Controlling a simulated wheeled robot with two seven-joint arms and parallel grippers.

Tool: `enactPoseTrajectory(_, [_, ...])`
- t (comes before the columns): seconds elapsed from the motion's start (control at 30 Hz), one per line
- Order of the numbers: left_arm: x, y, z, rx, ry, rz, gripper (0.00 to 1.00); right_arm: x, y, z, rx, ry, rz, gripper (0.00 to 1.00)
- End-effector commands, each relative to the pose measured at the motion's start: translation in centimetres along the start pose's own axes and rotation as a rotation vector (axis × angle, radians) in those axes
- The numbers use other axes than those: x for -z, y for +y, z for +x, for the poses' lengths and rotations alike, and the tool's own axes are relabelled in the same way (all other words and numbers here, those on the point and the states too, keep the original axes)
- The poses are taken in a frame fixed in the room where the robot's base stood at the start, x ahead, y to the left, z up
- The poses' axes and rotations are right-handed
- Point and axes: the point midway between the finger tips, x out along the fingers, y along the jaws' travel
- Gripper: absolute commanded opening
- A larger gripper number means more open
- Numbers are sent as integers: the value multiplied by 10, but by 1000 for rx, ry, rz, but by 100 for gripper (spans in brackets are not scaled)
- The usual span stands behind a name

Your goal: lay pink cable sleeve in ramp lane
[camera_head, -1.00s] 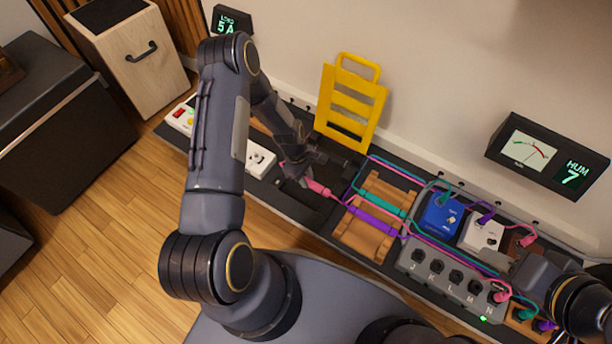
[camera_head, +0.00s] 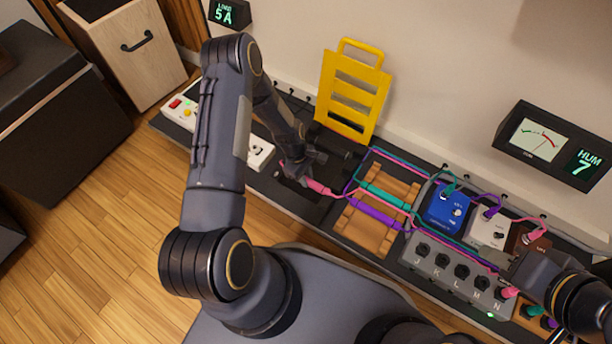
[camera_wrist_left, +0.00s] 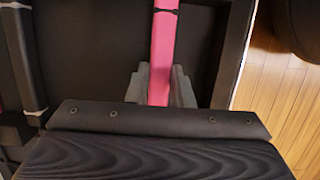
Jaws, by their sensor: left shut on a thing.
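The pink cable sleeve (camera_head: 319,187) is held by my left gripper (camera_head: 302,178), left of the wooden cradle. In the left wrist view, the pink sleeve (camera_wrist_left: 162,50) runs between the two grey fingertips (camera_wrist_left: 160,88), which are shut on it. Below it is a dark channelled base (camera_head: 295,200), which looks like the ramp. A raised dark wall (camera_wrist_left: 233,50) runs right of the sleeve. I cannot tell whether the sleeve touches the lane floor. My right gripper (camera_head: 510,266) is at the right, by the pedals; its fingers are unclear.
A wooden cradle (camera_head: 364,236) holds a teal sleeve (camera_head: 385,196) and a purple sleeve (camera_head: 376,216). A yellow slotted panel (camera_head: 350,92) leans on the wall behind. Blue (camera_head: 446,206) and white (camera_head: 488,232) pedals and a grey lettered switch box (camera_head: 450,268) stand at right.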

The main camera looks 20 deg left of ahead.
Motion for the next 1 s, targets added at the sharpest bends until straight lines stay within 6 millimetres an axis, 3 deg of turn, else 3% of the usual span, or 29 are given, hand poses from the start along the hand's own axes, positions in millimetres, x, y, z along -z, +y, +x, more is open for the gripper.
enactPoseTrajectory(0.17, [0,0,0,0,0,0,0,0,0,0,0,0,0,35])
enactPoseTrajectory(0.2, [0,0,0,0,0,0,23,0,0,0,0,0,0,35])
enactPoseTrajectory(0.4, [0,0,0,0,0,0,46,0,0,0,0,0,0,35])
enactPoseTrajectory(0.7, [0,0,-5,-1,0,-1,46,1,-1,-2,0,0,0,35])
enactPoseTrajectory(1.0, [-1,1,-55,-3,1,0,46,11,-10,-22,0,0,0,35])
